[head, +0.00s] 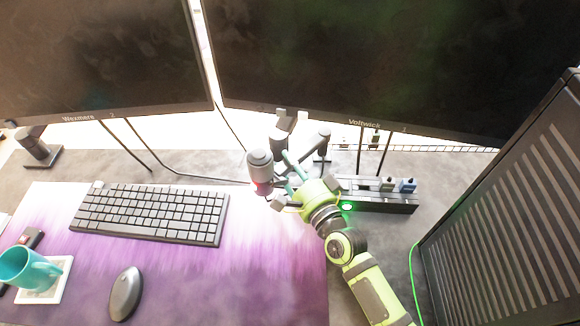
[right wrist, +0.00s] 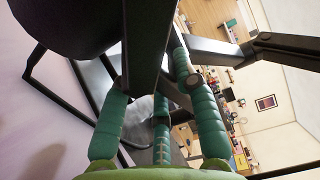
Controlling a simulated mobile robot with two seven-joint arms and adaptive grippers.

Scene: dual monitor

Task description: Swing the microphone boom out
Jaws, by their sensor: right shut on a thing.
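The microphone (head: 261,165) is a grey cylinder with a reddish glow at its lower end, at the centre of the head view. Dark boom links (head: 322,146) stand just right of it, below the monitors. My right gripper (head: 293,172) reaches up from the lower right, its green fingers right beside the microphone. In the right wrist view the green fingers close around a dark bar of the boom (right wrist: 148,50). A large dark rounded shape at upper left there is probably the microphone. The exact contact is partly hidden. My left gripper is not in view.
Two monitors (head: 105,50) span the back. A power strip (head: 380,203) with plugs lies right of the gripper, and a dark ribbed case (head: 510,200) stands at right. A keyboard (head: 150,212), mouse (head: 125,293) and teal mug (head: 27,268) are at left. The purple mat's (head: 240,285) front is clear.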

